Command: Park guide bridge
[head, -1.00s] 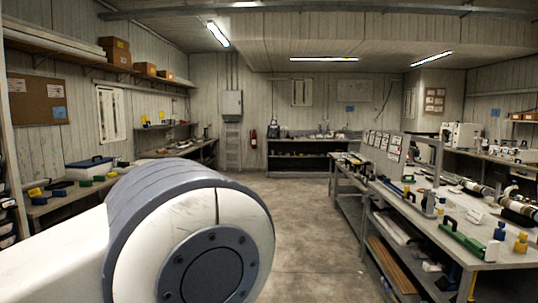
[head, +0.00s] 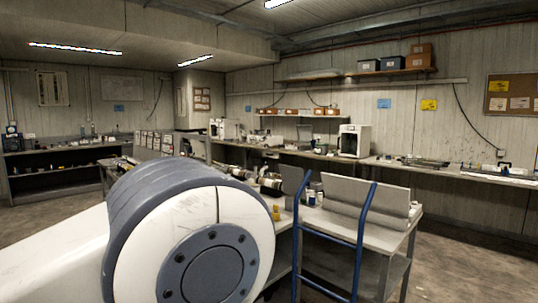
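I cannot pick out a guide bridge for certain in the head view. A workbench stands behind my arm, and dark and pale cylindrical tubes (head: 268,183) lie on it. My large white and grey arm link fills the lower left and hides much of this bench. Neither of my grippers is in view.
A cart with blue rails (head: 364,235) and a grey upright panel (head: 345,196) stands at the bench's near end. A long counter (head: 450,174) with a white machine (head: 353,141) runs along the far wall. Bare floor (head: 470,262) is free at the right.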

